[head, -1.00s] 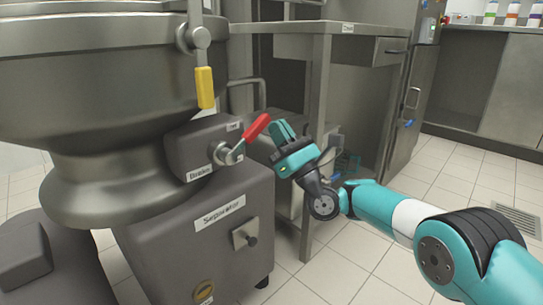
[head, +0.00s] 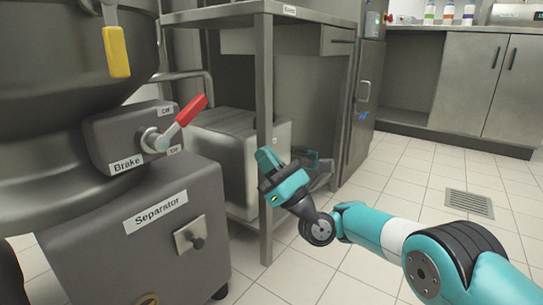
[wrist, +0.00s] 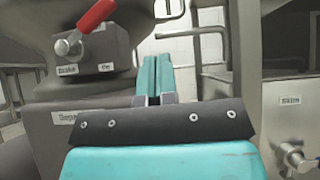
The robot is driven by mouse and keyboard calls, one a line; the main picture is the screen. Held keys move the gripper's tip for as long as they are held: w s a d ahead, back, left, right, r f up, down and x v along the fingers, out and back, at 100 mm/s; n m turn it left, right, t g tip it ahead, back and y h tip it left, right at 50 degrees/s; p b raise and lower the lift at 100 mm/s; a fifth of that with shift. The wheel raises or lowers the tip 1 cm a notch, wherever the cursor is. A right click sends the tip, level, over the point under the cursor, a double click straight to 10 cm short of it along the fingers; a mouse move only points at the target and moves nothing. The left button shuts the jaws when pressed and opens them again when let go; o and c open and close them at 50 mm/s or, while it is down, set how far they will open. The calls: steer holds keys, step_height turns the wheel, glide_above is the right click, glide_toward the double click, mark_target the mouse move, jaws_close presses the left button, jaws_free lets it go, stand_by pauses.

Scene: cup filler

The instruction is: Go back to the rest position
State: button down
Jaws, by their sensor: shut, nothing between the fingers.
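My gripper (head: 268,160) is at the end of my teal arm, in front of the metal table's leg in the head view. It is shut and empty. In the wrist view the gripper's teal fingers (wrist: 154,78) are together and point away from the camera, with nothing between them. In the head view the gripper is clear of the red brake lever (head: 185,116), which stands to its left and tilts up to the right. The lever also shows in the wrist view (wrist: 97,14).
The grey separator (head: 160,205) fills the left, with a yellow handle (head: 116,52) above. A metal table (head: 262,95) stands behind my gripper with a steel box (head: 240,150) under it. Cabinets (head: 470,85) are at the back right. The tiled floor on the right is free, around a drain (head: 470,203).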

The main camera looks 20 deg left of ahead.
stand_by(0.4)
step_height(320, 180, up, 14)
steer(key=d+n+g+h+p, duration=0.2)
steer(key=n+g+h+p, duration=0.15)
steer(key=n+p, duration=0.55)
steer(key=s+d+r+n+h+p, duration=0.3)
steer(key=d+r+n+h+p, duration=0.3)
steer(key=d+r+n+h, duration=0.15)
steer(key=s+d+r+n+g+h+p, duration=0.1)
steer(key=s+d+n+h+p, duration=0.45)
steer(key=s+d, duration=0.8)
steer(key=s+d+r+n+g+h+p, duration=0.15)
steer(key=s+d+n+h+p, duration=0.45)
steer(key=s+d, duration=0.75)
steer(key=w+d+r+p, duration=0.1)
steer(key=r+p, duration=1.7)
steer(key=w+d+r+m+p, duration=0.1)
steer(key=w+r+p, duration=0.1)
steer(key=r+p, duration=1.7)
steer(key=shift+w+r+t, duration=0.3)
steer(key=shift+t, duration=0.1)
